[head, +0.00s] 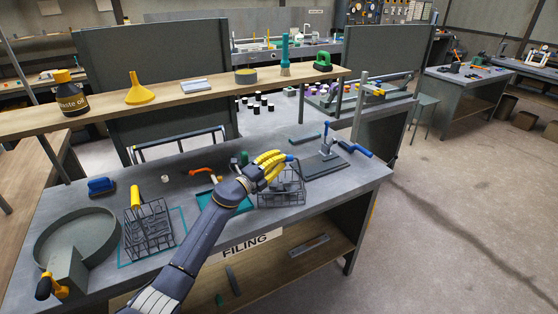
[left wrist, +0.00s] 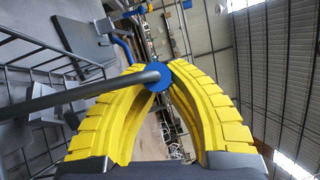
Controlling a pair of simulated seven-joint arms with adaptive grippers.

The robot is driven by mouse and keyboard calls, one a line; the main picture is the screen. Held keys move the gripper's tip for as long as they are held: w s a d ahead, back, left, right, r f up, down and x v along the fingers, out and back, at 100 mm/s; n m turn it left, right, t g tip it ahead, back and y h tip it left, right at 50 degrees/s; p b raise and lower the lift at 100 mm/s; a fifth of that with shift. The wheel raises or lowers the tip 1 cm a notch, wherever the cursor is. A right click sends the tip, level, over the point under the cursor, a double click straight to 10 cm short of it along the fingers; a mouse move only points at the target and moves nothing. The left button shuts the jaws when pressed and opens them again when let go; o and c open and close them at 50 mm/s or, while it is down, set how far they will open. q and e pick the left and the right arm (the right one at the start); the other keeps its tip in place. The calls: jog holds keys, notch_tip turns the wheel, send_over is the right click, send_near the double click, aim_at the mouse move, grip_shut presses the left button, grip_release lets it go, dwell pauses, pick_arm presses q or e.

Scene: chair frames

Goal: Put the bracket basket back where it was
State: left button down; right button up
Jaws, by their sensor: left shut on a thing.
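My left gripper (head: 268,167) has its yellow fingers shut on the handle of a dark wire basket (head: 284,190) at the right part of the filing bench. In the left wrist view the fingers (left wrist: 160,85) close around a grey rod with a blue end (left wrist: 157,76), and the basket's wires (left wrist: 45,65) show at the left. I cannot tell whether this basket touches the bench. A second wire basket (head: 148,232) with a yellow grip stands at the left, within a teal outline (head: 184,225). My right gripper is not in view.
A wooden shelf (head: 205,95) runs above the back.

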pick_arm(q)
jog(key=c, duration=1.8)
grip_release()
jog(key=shift+f, duration=0.15)
jog(key=o, duration=0.4)
jog(key=shift+c, duration=0.2)
jog(key=shift+r, duration=0.2)
jog(key=v, duration=1.2)
